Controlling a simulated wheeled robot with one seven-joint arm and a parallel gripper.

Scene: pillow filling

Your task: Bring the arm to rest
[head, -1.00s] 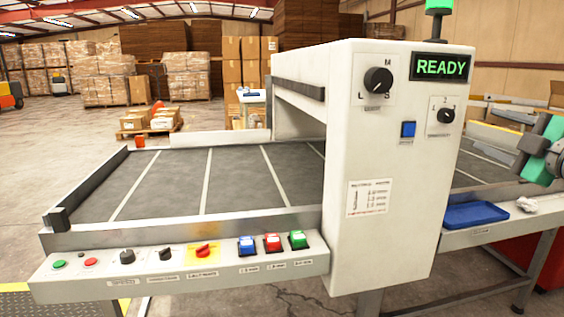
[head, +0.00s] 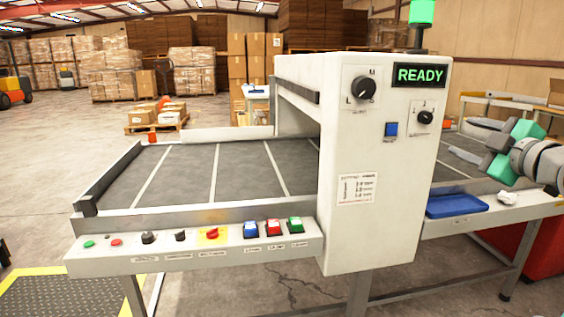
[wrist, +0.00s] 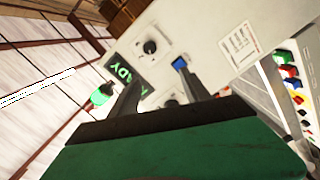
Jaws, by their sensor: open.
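My gripper (head: 486,150) is at the right of the head view, in front of the right-hand part of the machine and above a blue tray (head: 456,205). It is green and grey and points left toward the white machine housing (head: 368,225). In the wrist view its two dark fingers (wrist: 160,95) are spread apart with nothing between them. Past them the wrist view shows the housing with its READY display (wrist: 127,77), a blue button (wrist: 180,64) and dials, all tilted. The gripper touches nothing that I can see.
A conveyor (head: 215,168) runs left of the housing, with a control panel (head: 190,250) of buttons and knobs along its front. A crumpled white item (head: 507,197) lies right of the tray. A yellow-edged floor mat (head: 75,292) is at lower left.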

